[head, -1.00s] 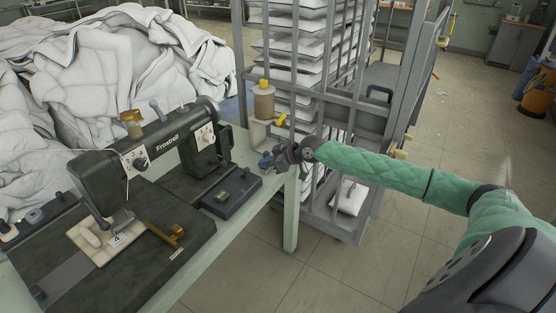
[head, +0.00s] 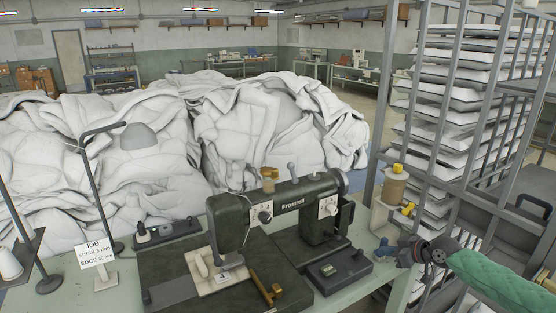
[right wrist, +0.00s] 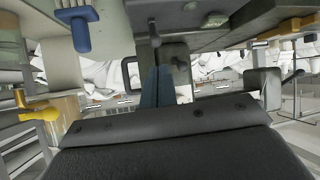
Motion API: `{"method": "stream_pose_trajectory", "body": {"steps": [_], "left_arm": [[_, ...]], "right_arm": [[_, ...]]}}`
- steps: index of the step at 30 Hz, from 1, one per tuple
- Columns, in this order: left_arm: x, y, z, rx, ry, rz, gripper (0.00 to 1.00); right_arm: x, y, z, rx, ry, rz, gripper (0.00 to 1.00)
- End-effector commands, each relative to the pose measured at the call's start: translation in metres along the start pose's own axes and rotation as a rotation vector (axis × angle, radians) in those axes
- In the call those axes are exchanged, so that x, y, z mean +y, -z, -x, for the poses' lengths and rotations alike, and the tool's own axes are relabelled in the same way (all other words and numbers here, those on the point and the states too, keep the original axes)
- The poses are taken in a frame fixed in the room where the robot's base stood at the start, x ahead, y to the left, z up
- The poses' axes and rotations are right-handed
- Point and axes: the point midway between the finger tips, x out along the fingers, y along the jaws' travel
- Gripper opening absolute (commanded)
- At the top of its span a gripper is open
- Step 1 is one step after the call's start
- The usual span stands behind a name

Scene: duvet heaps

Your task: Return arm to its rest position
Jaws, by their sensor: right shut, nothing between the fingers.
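My right arm, in a green quilted sleeve (head: 492,280), comes in from the lower right of the head view. My left gripper is in neither view.
A dark sewing machine (head: 293,198) stands left of my right gripper. White duvet heaps (head: 270,125) fill the space behind the table. A job sign (head: 95,254) stands at left.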

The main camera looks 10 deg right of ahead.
Motion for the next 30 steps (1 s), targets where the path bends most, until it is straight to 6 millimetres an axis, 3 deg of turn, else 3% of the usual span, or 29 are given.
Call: {"method": "stream_pose_trajectory", "body": {"steps": [5, 13, 19, 25, 30], "left_arm": [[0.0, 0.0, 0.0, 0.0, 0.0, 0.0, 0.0], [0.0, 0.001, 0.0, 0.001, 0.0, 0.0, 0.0], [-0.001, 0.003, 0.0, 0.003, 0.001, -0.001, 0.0], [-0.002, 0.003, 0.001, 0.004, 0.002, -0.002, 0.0], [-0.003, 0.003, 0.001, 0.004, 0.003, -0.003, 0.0]], "right_arm": [[0.009, -0.02, 0.001, -0.099, -0.037, -0.001, 0.0], [0.054, -0.049, 0.009, -0.248, -0.201, 0.083, 0.0], [0.071, -0.073, -0.006, -0.324, -0.326, 0.111, 0.0], [0.055, -0.128, -0.036, -0.405, -0.41, 0.095, 0.0], [0.019, -0.188, -0.065, -0.473, -0.45, 0.062, 0.0]]}}
